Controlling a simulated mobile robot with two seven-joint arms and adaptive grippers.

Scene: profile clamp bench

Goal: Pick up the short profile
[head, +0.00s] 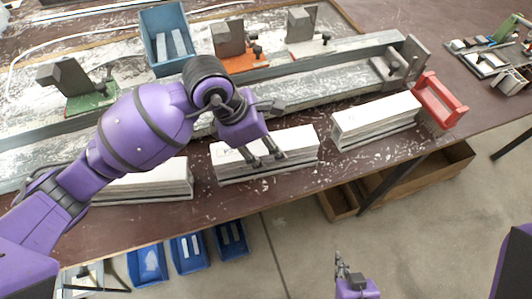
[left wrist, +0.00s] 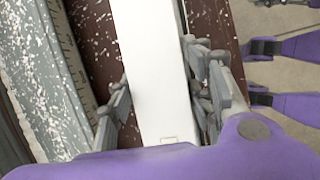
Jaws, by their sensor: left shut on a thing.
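My left gripper (head: 266,161) is over the middle stack of white profiles (head: 300,143) on the bench. In the left wrist view, its fingers (left wrist: 163,98) are on both long sides of a white profile (left wrist: 150,45), and it is shut on it. The profile lies along the view between the fingers; whether it is clear of the stack I cannot tell. My right gripper (head: 343,263) is low at the bottom of the head view, away from the bench, with no profile at it. Its finger gap is too small to judge.
White profile stacks stand to the right (head: 375,120) and left (head: 150,180), the left one partly behind my arm. A red-handled tool (head: 440,98) is at the right. A long grey clamp rail (head: 340,67) runs behind. A blue bin (head: 165,38) stands at the back.

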